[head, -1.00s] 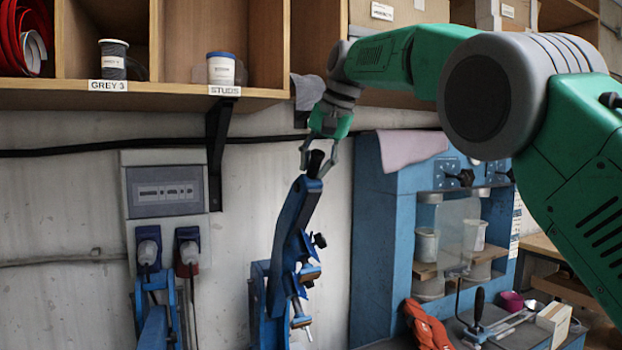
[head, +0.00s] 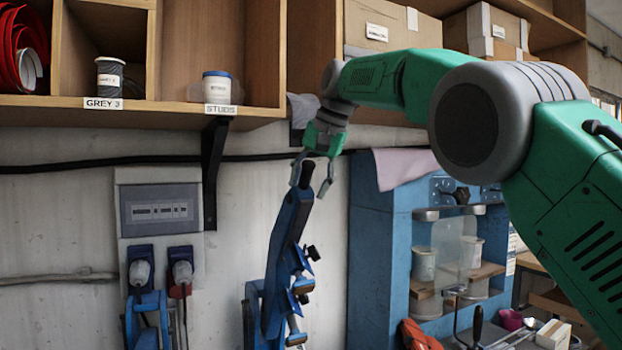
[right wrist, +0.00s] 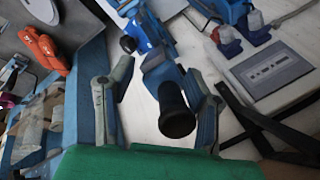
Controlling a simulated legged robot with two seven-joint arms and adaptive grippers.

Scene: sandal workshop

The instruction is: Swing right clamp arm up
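The right clamp arm (head: 284,245) is a long blue lever. It stands raised and steep, its top leaning slightly right, with a black knob (head: 306,172) at its upper end. My right gripper (head: 311,188) points down over this end, its two fingers spread on either side of the knob. In the right wrist view the black knob (right wrist: 176,112) sits between the fingers with a visible gap on each side, so the gripper is open. The clamp's lower part is cut off by the head view's bottom edge. My left gripper is not in view.
A wooden shelf (head: 150,107) with a grey spool and a studs tub runs above. A blue cabinet (head: 380,260) with a pink cloth (head: 403,167) stands to the right. Another blue clamp part (head: 148,312) is at lower left, below a grey wall box (head: 160,208). Red-orange gloves (head: 420,336) lie at lower right.

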